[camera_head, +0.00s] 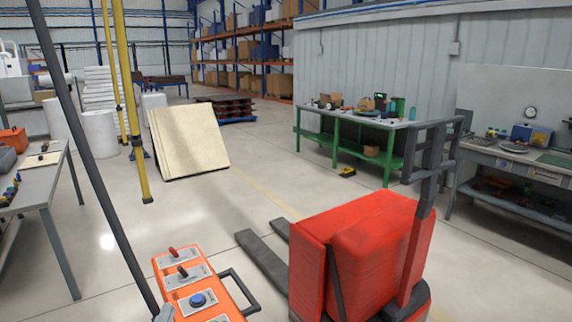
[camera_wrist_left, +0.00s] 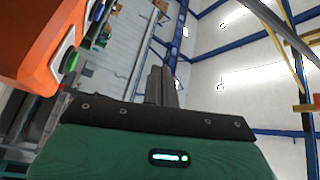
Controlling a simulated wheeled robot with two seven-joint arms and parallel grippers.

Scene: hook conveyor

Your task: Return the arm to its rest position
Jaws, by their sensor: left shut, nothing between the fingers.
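My left gripper shows in the left wrist view (camera_wrist_left: 162,85) as two dark fingers pressed together, with nothing between them. In the head view only a small grey tip (camera_head: 164,313) shows at the bottom edge, beside the left side of the orange control box. In the left wrist view an orange housing (camera_wrist_left: 45,40) with a green button (camera_wrist_left: 70,60) fills the upper left, close beside the gripper but apart from the fingertips. My right gripper is not in view.
A dark slanted pole (camera_head: 88,150) rises left of the control box. A red pallet truck (camera_head: 365,250) stands at right front. A grey table (camera_head: 50,187) is at left, a yellow post (camera_head: 131,110) behind. Open floor (camera_head: 190,210) lies between.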

